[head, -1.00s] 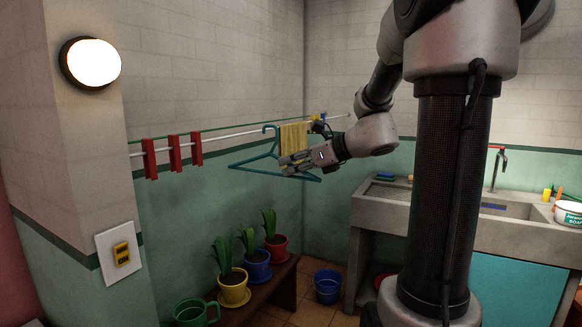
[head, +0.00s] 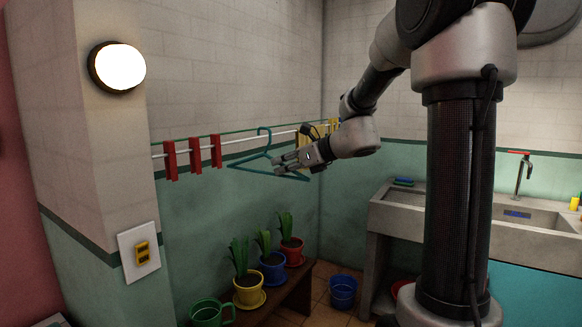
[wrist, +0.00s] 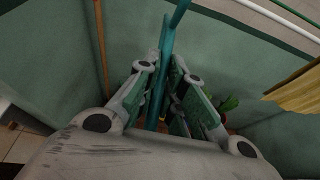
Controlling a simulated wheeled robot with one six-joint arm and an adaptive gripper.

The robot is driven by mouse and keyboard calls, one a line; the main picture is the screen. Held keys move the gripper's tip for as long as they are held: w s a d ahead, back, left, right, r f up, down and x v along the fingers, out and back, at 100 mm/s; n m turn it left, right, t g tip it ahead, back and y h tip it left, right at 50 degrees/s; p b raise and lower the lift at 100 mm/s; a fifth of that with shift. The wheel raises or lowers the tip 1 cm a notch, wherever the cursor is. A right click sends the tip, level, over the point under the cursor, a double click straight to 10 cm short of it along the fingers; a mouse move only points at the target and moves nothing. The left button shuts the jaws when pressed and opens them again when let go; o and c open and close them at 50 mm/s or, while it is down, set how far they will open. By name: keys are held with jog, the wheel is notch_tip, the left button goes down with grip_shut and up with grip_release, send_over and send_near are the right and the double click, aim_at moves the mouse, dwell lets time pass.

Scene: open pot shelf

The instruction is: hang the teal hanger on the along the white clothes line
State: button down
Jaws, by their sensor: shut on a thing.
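The teal hanger (head: 240,163) is held up in front of the left wall, hook upward, its bar roughly level. My gripper (head: 285,165) is shut on it near its right side. In the wrist view a teal bar (wrist: 166,60) runs between the fingers (wrist: 162,88). The white clothes line (head: 238,139) runs along the wall, and the hook overlaps it in the head view. I cannot tell whether the hook touches the line. In the wrist view the line (wrist: 272,16) is at the upper right, apart from the visible part of the hanger; the hook's end is out of frame.
Red clothes pegs (head: 194,156) sit on the line left of the hanger. A yellow cloth (head: 318,131) hangs on the right; it also shows in the wrist view (wrist: 296,90). Potted plants (head: 271,262) stand on a bench below. The line between pegs and cloth looks clear.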

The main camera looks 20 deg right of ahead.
jog(key=shift+w+a, duration=0.65)
jog(key=shift+w, duration=0.25)
jog(key=shift+w+a, duration=0.7)
jog(key=shift+w, duration=0.25)
jog(key=shift+w+a, duration=0.65)
jog(key=shift+w, duration=0.25)
jog(key=shift+w+a+f, duration=0.15)
jog(key=shift+w, duration=0.05)
jog(key=shift+f, duration=1.05)
jog(key=c, duration=1.5)
grip_release()
jog(key=shift+o, duration=0.2)
jog(key=shift+s, duration=0.1)
